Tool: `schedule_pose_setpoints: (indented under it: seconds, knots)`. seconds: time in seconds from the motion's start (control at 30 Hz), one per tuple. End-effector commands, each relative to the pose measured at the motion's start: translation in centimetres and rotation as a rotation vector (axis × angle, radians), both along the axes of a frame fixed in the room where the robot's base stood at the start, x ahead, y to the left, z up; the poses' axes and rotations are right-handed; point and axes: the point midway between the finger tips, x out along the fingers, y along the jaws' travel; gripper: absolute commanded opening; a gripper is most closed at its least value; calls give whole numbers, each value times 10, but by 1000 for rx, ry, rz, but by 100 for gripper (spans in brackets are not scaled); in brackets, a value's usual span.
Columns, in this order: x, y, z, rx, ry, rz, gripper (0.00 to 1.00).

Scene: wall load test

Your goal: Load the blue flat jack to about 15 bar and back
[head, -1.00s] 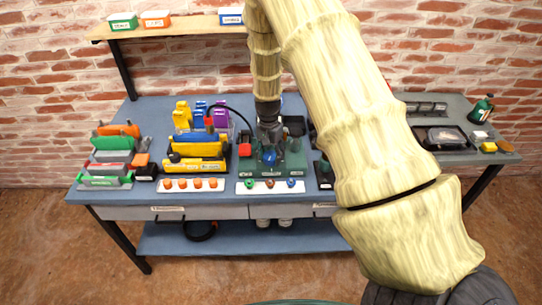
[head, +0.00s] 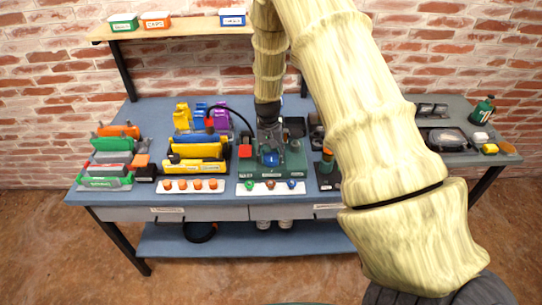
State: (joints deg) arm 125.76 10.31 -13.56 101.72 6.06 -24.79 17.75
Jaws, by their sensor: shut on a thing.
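My gripper (head: 269,145) points down over a dark green panel (head: 300,171) in the middle of the bench. It is shut on a round blue knob (head: 271,159) on that panel, as far as the small view shows. A block with yellow and blue slabs (head: 195,152) stands left of the panel, with a red piece (head: 209,122) and a black hose (head: 238,114) arching to the right from it. I cannot tell which slab is the blue flat jack. No gauge reading can be made out.
White strips with orange knobs (head: 189,186) and coloured knobs (head: 270,186) lie along the front edge. Green and orange slabs (head: 113,155) stand at left. A shelf (head: 178,29) with small boxes is above. My arm hides the bench's right middle.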

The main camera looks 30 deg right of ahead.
Motion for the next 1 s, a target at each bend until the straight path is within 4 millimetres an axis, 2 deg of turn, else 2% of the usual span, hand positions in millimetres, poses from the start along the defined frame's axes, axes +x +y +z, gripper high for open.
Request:
schedule_pose_setpoints:
  seconds: [0.13,0.17,0.27,0.67,0.83,1.0]
  knots:
    - [3,-1,2,-3,-7,0,27]
    - [3,-2,2,-3,-7,0,56]
    - [2,-1,2,-2,-6,-1,72]
    - [1,0,4,-1,-2,-1,72]
    - [2,1,23,-1,-3,-1,72]
    - [4,2,53,-1,-6,-1,72]
